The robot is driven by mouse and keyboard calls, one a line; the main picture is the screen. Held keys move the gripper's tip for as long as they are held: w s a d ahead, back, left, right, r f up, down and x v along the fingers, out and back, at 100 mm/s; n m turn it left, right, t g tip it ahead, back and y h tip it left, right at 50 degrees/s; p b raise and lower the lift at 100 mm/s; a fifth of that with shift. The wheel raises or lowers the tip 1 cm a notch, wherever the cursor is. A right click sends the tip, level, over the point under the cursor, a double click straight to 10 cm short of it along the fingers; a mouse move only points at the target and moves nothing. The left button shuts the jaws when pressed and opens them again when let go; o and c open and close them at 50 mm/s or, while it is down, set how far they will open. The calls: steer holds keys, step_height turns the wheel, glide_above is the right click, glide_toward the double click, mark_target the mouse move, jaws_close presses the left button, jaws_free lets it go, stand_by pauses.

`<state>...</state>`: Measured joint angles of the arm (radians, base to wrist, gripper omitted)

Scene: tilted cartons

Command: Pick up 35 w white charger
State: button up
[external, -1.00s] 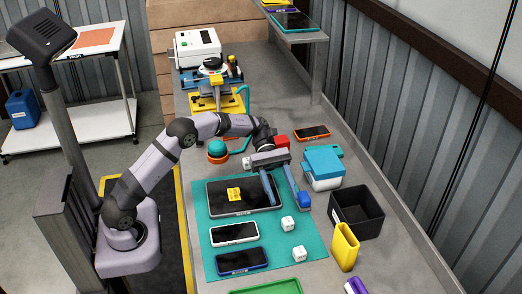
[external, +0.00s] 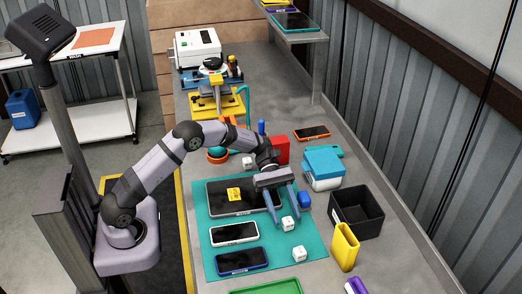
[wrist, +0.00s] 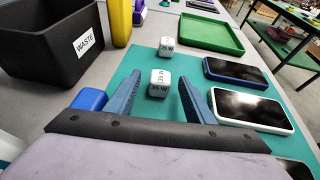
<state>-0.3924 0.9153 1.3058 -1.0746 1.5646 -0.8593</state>
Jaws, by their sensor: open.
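The white charger (external: 288,223) is a small white cube on the teal mat (external: 317,240). In the wrist view the charger (wrist: 159,83) shows "35 W" on its faces. My gripper (external: 288,216) is open above the mat, pointing down at this charger. In the wrist view the charger appears between the two fingertips (wrist: 161,76), and neither finger visibly touches it. A second white cube (external: 299,253) stands just beyond, towards the mat's front edge; its label in the wrist view (wrist: 166,47) is small and looks like another wattage.
A blue cube (external: 305,199) sits close beside one finger. A black waste bin (external: 372,223) and a yellow holder (external: 344,247) stand to the right. A tablet (external: 217,197), a white phone (external: 234,234) and a blue phone (external: 242,261) lie left. A green tray (external: 268,286) is in front.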

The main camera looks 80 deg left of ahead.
mark_target(289, 221)
steer(key=shift+p+x, duration=0.35)
steer(key=shift+x, duration=1.45)
steer(key=c, duration=1.1)
step_height(289, 221, up, 10)
steer(key=shift+r+b, duration=0.1)
steer(key=shift+b, duration=0.55)
